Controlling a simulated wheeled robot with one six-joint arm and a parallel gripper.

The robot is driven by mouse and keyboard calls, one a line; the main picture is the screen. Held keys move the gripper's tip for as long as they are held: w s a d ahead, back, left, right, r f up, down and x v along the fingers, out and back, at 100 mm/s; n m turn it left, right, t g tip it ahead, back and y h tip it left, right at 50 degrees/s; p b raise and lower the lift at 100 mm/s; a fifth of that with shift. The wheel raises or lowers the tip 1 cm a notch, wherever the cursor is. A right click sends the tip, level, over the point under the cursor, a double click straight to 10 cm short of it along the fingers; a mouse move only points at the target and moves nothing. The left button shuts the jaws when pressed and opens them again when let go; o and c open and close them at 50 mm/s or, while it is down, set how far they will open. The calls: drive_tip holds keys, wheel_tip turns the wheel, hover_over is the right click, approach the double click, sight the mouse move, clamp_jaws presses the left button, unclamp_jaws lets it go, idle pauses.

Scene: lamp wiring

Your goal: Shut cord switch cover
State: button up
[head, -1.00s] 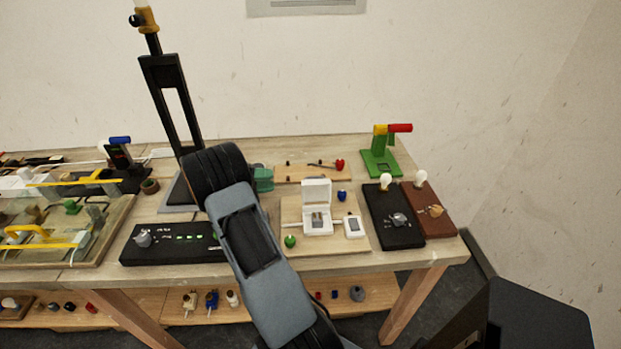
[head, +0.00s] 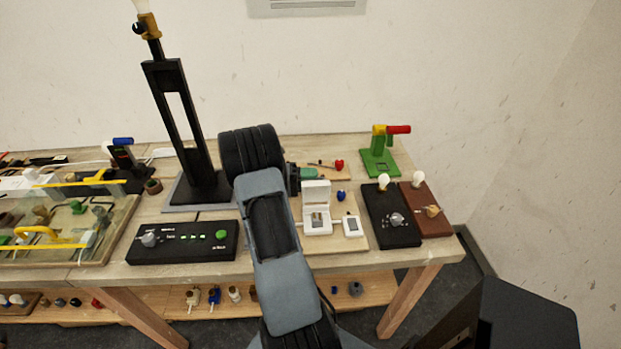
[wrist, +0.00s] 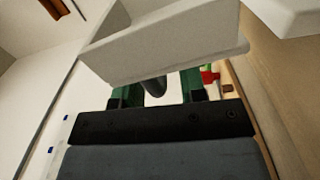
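The white cord switch (head: 317,222) sits on a light wooden board on the table in the head view. Its cover (head: 316,188) stands up, open, at the back of the switch body. My gripper (head: 306,173) has green fingers and is just behind and left of the cover. In the wrist view a large white part, seemingly the cover (wrist: 170,45), crosses in front of the fingers (wrist: 160,82) and hides their tips. The fingers look apart, with a dark rounded thing partly visible between them. I cannot tell whether they touch the cover.
A small white device (head: 352,226) sits right of the switch, and a blue knob (head: 341,196) is behind it. A black panel (head: 390,215) with a bulb stands further right. The tall black lamp stand (head: 187,125) is left of my arm.

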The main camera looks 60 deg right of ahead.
drive_tip(key=shift+c, duration=0.4)
clamp_jaws()
